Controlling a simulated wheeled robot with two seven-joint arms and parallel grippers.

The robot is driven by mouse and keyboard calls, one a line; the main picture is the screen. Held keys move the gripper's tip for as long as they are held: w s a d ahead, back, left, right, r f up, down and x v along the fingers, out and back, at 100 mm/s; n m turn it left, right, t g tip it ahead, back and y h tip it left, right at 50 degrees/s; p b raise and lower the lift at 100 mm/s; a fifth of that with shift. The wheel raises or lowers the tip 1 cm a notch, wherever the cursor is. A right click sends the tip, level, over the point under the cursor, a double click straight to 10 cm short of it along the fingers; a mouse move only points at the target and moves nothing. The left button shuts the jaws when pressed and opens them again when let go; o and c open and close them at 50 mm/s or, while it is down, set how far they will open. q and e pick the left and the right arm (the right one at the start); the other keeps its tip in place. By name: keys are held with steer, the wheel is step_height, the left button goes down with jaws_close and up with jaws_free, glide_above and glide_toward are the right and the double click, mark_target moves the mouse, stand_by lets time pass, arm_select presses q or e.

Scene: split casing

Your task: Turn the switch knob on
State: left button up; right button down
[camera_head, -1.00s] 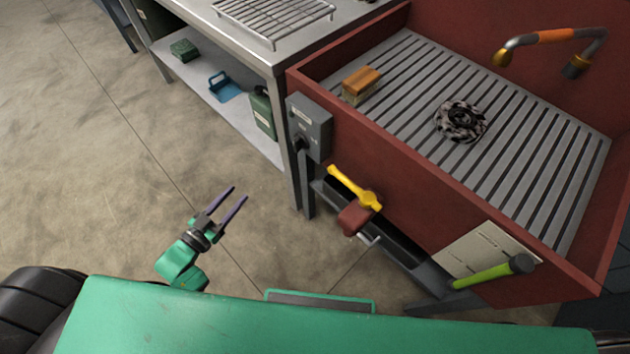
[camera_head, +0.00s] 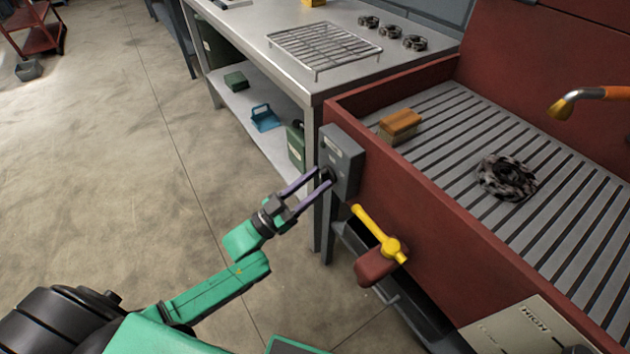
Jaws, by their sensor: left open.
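The switch knob (camera_head: 327,174) is a small dark knob on the front of a grey switch box (camera_head: 342,158). The box is fixed to the left end of the red wash basin. My left gripper (camera_head: 314,179) is open, with its two purple fingers pointing right at the knob. The fingertips are at or very close to the knob, one above and one below; I cannot tell if they touch it. The knob's exact turn position is too small to read. My right gripper is not in view.
A yellow-handled valve (camera_head: 381,234) juts from the red basin (camera_head: 440,205) just right of and below the box. A steel table (camera_head: 310,85) with a wire rack stands behind.

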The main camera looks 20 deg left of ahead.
arm_select(q)
jaws_close()
